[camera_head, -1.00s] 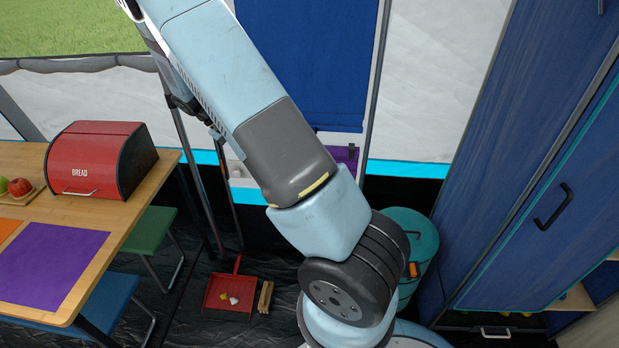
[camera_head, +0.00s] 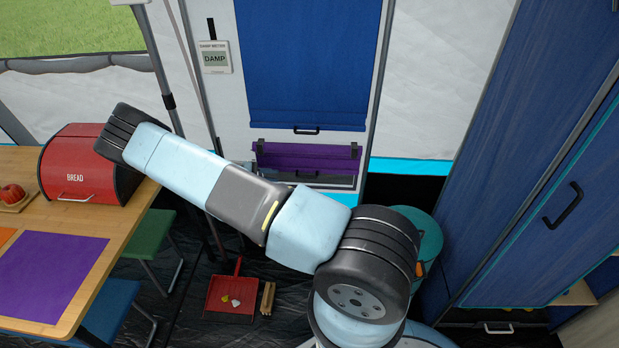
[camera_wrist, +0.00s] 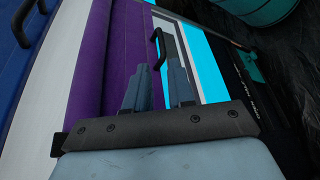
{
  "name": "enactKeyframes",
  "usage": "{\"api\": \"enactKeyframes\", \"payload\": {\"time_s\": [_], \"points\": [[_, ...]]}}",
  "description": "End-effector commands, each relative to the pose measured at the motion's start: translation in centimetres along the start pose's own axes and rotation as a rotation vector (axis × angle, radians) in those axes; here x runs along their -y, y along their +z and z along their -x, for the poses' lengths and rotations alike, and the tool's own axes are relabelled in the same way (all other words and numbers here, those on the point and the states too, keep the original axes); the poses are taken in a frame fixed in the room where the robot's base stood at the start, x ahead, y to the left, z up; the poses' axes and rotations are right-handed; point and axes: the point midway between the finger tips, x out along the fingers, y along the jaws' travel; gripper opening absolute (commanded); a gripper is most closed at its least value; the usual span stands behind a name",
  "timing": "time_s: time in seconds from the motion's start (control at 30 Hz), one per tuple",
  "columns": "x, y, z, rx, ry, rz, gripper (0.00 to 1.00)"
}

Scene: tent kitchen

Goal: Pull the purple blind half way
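The purple blind (camera_head: 310,157) is rolled up in a narrow strip below the blue blind, held at its upper corners by dark brackets. In the wrist view, the purple blind (camera_wrist: 92,62) runs up the left side, and its black handle (camera_wrist: 158,48) stands just beyond my fingertips. My gripper (camera_wrist: 155,70) is open, its two grey fingers apart with nothing clearly between them. The handle lies roughly in line with the gap; whether it touches a finger I cannot tell. In the head view my gripper is hidden behind my arm.
The blue blind (camera_head: 308,65) hangs above with its own black handle (camera_head: 306,130). A damp meter (camera_head: 215,57) is on the wall left of it. A table with a red bread box (camera_head: 82,165) stands left. A teal bin (camera_head: 425,232) and a blue cabinet (camera_head: 530,170) are right.

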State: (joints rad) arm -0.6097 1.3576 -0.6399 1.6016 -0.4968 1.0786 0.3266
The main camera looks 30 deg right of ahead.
Motion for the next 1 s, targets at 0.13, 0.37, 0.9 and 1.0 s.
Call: {"api": "enactKeyframes", "payload": {"time_s": [0.13, 0.37, 0.9, 1.0], "points": [[0.9, -0.9, -0.6, 0.003, 0.053, 0.011, 0.23], [1.1, -1.1, -1.8, 0.006, 0.065, 0.012, 0.23], [0.5, -1.0, -10.7, 0.006, 0.066, 0.013, 0.23], [0.5, -1.0, -12.1, 0.005, 0.065, 0.014, 0.23]]}}
